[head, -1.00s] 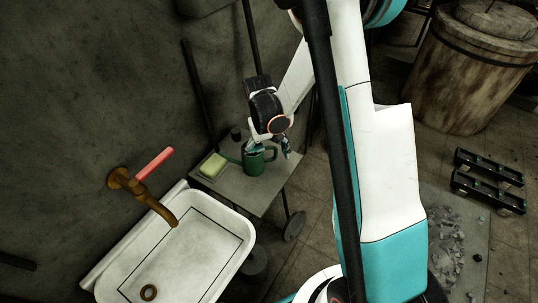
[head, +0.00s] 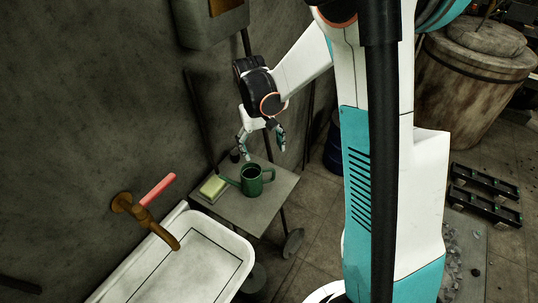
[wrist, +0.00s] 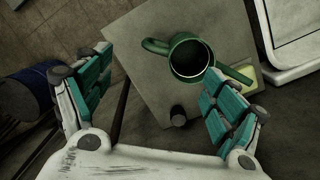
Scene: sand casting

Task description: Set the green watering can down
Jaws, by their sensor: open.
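The green watering can (head: 252,180) stands upright on a small grey table (head: 254,214) beside the sink. Its spout points left in the head view, toward the sponge. In the wrist view the can (wrist: 188,58) is seen from above, with its dark open top, its handle at the left and its spout at the right. My gripper (head: 262,147) is open and empty, above and behind the can in the head view. In the wrist view its teal-padded fingers (wrist: 152,98) are spread wide, and the can lies beyond them, apart from them.
A yellow-green sponge (head: 212,187) lies on the table left of the can. A small dark cylinder (head: 235,154) stands at its back edge. The white sink (head: 208,262) with a brass tap (head: 146,219) is at the lower left. A blue barrel (head: 333,146) stands right of the table.

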